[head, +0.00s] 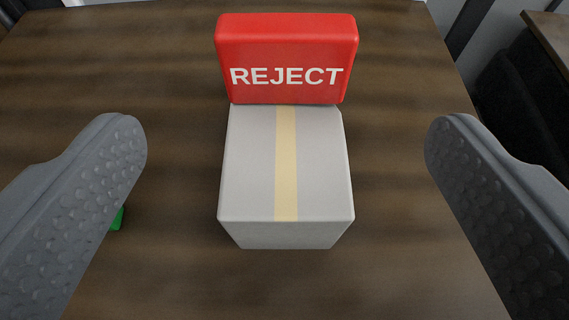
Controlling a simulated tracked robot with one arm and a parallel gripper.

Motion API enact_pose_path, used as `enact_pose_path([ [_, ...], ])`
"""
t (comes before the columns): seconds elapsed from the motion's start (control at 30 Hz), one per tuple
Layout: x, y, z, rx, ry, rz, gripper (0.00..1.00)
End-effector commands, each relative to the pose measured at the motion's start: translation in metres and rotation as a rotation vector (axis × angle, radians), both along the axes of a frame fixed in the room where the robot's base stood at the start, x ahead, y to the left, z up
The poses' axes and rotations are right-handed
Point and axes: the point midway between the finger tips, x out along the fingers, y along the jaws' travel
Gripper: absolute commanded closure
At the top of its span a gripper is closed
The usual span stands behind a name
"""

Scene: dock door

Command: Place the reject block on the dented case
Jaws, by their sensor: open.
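The red reject block (286,50), with white REJECT lettering, stands upright at the far end of a grey case (250,170). Its lower edge meets the case's far top edge in the picture; I cannot tell whether it rests on the case or stands behind it. The case has a tan tape strip along its top, and no dent shows on the faces I see. My gripper (285,145) is open, its two grey fingers wide apart to the left and right of the case, touching neither thing.
A small green thing (118,219) shows partly behind my left finger. Beyond the table's right edge is another wooden surface (550,35) with a dark area below it.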

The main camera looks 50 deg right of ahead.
Motion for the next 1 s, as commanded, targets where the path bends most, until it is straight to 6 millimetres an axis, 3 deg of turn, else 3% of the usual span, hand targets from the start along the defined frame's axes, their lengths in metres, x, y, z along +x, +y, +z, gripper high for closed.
enact_pose_path([
  [0.17,-0.009,0.012,0.007,-0.002,-0.001,0.000,0.15],
  [0.47,-0.011,0.013,0.008,-0.002,-0.001,-0.001,0.15],
  [0.57,-0.005,0.017,0.015,0.013,-0.020,0.017,0.15],
  [0.63,0.008,0.025,0.032,0.045,-0.061,0.060,0.15],
  [0.73,0.036,0.047,0.080,0.114,-0.159,0.172,0.15],
  [0.83,0.060,0.078,0.148,0.184,-0.262,0.330,0.15],
  [1.0,0.062,0.127,0.270,0.238,-0.374,0.603,0.15],
])
